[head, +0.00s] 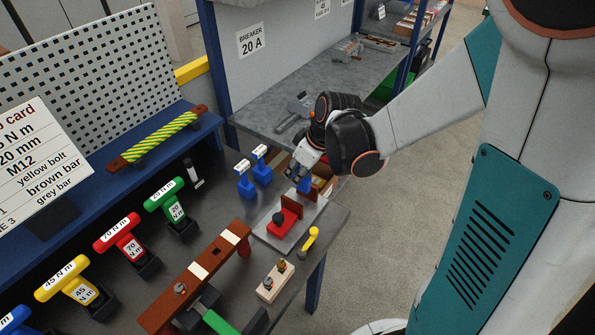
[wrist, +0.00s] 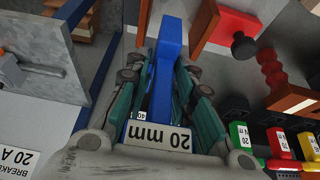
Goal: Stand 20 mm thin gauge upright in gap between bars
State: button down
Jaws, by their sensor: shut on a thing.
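My gripper (head: 303,180) is shut on the blue gauge (wrist: 170,45), seen in the wrist view with its upside-down "20 mm" label (wrist: 158,137). In the head view, an upright brown piece (head: 291,214) stands by the red block with black knob (head: 284,222) on a grey plate (head: 262,236). I cannot tell whether the gauge touches either bar.
Two other blue gauges (head: 245,184) (head: 261,168) stand on the bench left of my gripper. A long brown bar (head: 190,285) with white bands, a yellow-handled item (head: 311,239) and a wooden block (head: 275,281) are nearer. Coloured torque tools (head: 170,205) line the left.

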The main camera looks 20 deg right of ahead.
jog(key=shift+f+b, duration=1.55)
jog(key=shift+f, duration=0.2)
jog(key=c, duration=1.2)
grip_release()
jog(key=shift+c, duration=0.2)
jog(key=shift+r, duration=0.15)
jog(key=v, duration=1.2)
jog(key=shift+s+a, duration=0.1)
